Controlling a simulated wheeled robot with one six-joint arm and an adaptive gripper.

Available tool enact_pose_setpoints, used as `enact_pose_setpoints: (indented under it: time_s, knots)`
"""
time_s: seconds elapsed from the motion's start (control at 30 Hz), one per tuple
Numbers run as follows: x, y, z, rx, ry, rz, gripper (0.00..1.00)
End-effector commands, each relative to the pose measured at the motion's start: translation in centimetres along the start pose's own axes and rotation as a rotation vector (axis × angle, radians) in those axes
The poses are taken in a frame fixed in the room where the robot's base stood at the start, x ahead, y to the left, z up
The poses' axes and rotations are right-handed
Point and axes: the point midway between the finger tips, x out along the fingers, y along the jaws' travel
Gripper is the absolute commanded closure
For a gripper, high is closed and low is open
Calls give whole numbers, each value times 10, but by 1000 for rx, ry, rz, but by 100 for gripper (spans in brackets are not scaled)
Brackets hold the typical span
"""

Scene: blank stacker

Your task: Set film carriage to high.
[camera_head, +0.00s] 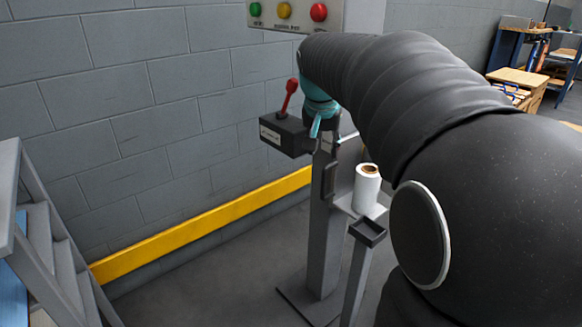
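A white film roll (368,190) with a brown core stands upright on a small grey carriage bracket (345,206) beside a grey post (326,235). A dark box (284,133) with a white label, too small to read, is on the post's left side. A red-knobbed lever (288,97) rises from the box, leaning slightly right. My gripper (315,127), teal and dark, is just right of the lever, close to the box. My arm covers most of it, so its fingers and any contact are unclear.
A panel (300,28) with green, yellow and red buttons is above. A yellow rail (200,225) runs along the block wall. Grey steps (45,240) stand at left. A small dark tray (368,232) on a stand is in front of the roll. Workbenches stand far right.

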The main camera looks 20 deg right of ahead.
Motion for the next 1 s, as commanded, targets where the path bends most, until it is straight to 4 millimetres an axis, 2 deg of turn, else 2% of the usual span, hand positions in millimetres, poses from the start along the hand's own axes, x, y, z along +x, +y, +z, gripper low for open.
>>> enact_pose_setpoints:
  time_s: [0.23,0.7,0.83,1.0]
  knots:
    - [20,1,-5,13,-2,6,61]
    - [106,1,-4,11,-4,6,61]
    - [123,2,-4,11,-3,6,61]
    - [136,2,-4,11,-2,6,61]
